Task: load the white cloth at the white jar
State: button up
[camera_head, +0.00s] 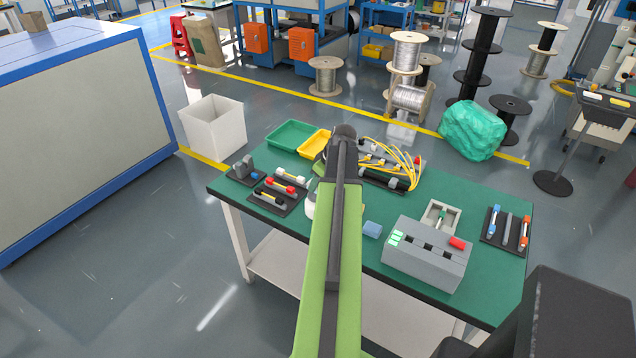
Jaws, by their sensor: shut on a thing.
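A small piece of a white object (310,208) shows at the left edge of my green arm, on the green table (285,222). It may be the white jar, but my arm covers most of it. I cannot make out a white cloth anywhere. My arm reaches from the bottom of the picture over the table and bends at a dark joint near the table's back edge. My gripper's fingers are hidden behind the arm, so what they hold and how far they are from the jar do not show.
Green (292,137) and yellow (316,143) trays and yellow cables (402,165) lie at the back. A blue block (372,230) and a grey device (425,262) stand right of my arm. Racks of small parts (280,190) are on the left. A white bin (214,128) stands on the floor.

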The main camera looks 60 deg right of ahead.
jog(key=shift+r+p, duration=1.85)
jog(key=shift+r, duration=0.35)
jog(key=shift+f, duration=0.1)
